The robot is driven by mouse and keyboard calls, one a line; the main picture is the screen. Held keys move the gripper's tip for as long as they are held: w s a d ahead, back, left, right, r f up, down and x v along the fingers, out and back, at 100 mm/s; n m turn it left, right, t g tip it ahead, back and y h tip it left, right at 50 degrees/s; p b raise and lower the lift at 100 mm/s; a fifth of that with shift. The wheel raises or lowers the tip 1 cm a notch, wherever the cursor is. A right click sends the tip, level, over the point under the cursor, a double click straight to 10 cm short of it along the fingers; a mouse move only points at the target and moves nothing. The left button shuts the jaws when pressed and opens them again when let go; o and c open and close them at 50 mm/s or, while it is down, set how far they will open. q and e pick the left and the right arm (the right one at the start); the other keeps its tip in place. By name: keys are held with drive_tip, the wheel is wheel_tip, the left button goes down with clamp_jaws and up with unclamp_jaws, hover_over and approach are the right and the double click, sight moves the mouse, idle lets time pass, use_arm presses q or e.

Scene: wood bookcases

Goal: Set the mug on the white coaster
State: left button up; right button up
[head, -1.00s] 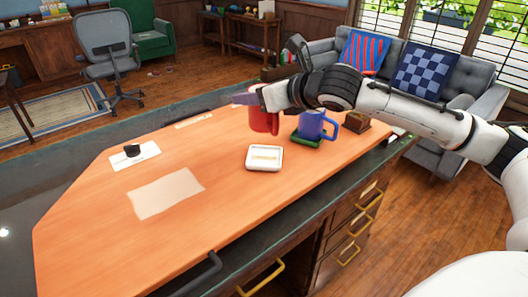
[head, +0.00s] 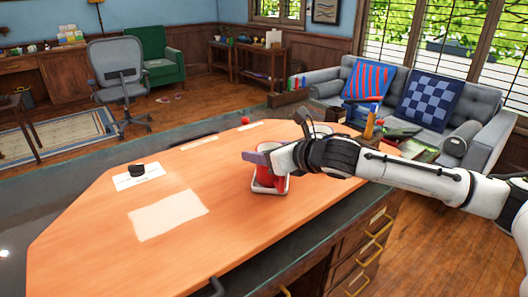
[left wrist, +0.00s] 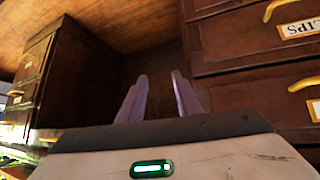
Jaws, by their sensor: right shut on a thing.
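My right gripper (head: 256,158) is shut on the red mug (head: 267,178), which looks upright. The mug is at the white coaster (head: 284,188), inside its outline in the head view; I cannot tell whether its base touches the coaster. The gripper and wrist cover the mug's upper part and the mug hides most of the coaster. My left gripper (left wrist: 159,76) shows in the left wrist view, with its two purple fingers apart and nothing between them. It faces the dark recess under the desk.
The orange desk top (head: 110,235) is mostly clear on the left. A white sheet (head: 168,213) and a black object (head: 137,170) on a white card lie there. Small items stand behind my right arm. Drawers (left wrist: 245,55) are close to the left gripper.

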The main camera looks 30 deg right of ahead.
use_arm(q)
drive_tip(key=shift+w, duration=0.1)
use_arm(e)
drive_tip(key=o, duration=1.3)
drive_tip(key=shift+f, duration=0.1)
drive_tip(key=shift+c, duration=0.2)
use_arm(q)
drive_tip(key=shift+r, duration=0.1)
use_arm(e)
drive_tip(key=shift+s+r, duration=0.2)
drive_tip(key=shift+s, duration=0.05)
use_arm(q)
drive_tip(key=shift+w+d+f+b, duration=0.15)
drive_tip(key=shift+f+b, duration=0.1)
drive_tip(key=shift+b, duration=0.35)
use_arm(e)
drive_tip(key=v, duration=1.1)
drive_tip(key=shift+s, duration=0.25)
use_arm(q)
drive_tip(key=shift+f, duration=0.15)
use_arm(e)
drive_tip(key=shift+r, duration=0.1)
use_arm(q)
drive_tip(key=shift+s, duration=0.25)
